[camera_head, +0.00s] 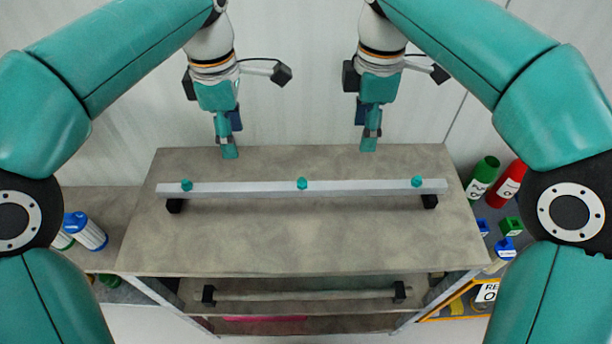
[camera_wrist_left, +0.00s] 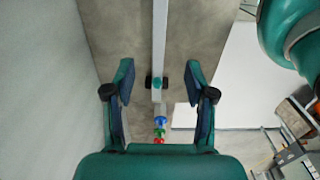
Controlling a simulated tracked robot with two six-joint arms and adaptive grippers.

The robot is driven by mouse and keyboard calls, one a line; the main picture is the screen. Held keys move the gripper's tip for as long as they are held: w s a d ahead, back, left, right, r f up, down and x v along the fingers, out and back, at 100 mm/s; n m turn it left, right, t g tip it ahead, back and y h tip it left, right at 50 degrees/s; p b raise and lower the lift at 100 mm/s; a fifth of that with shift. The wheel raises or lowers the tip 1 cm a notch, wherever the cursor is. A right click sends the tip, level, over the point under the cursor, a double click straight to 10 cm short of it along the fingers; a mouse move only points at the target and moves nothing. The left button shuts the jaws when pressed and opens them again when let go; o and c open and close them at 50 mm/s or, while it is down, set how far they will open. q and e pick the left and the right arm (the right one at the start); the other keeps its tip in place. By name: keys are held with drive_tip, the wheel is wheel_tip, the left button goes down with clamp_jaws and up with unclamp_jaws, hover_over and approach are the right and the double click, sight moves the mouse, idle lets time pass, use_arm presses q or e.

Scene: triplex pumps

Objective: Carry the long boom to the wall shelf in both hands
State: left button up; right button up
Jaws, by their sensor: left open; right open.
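The long boom (camera_head: 340,187) is a pale grey bar with teal knobs along it. It lies level across the bench top (camera_head: 300,240), on a black support (camera_head: 175,206) near its left end and another (camera_head: 430,201) near its right end. My left gripper (camera_head: 229,152) points down and is open and empty above the left part of the bench. In the left wrist view the boom (camera_wrist_left: 160,40) runs between its spread fingers (camera_wrist_left: 160,78), apart from them. My right gripper (camera_head: 369,146) is open and empty above the bench's right part. I cannot clearly identify the wall shelf.
A lower level under the bench holds a thin rod (camera_head: 310,295) on black holders. Green (camera_head: 483,175) and red (camera_head: 510,182) cylinders and small blocks stand at the right. Blue-and-white cylinders (camera_head: 88,232) stand at the left. A pale wall (camera_head: 300,90) rises behind. The bench front is clear.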

sight(247, 186)
use_arm(q)
wheel_tip(247, 186, down, 17)
drive_tip(key=shift+w+d+r, duration=0.1)
drive_tip(key=shift+d, duration=0.05)
use_arm(e)
wheel_tip(247, 186, down, 17)
drive_tip(key=shift+d+r, duration=0.1)
drive_tip(key=shift+d, duration=0.05)
use_arm(q)
clamp_jaws()
use_arm(e)
clamp_jaws()
use_arm(q)
drive_tip(key=shift+r, duration=0.1)
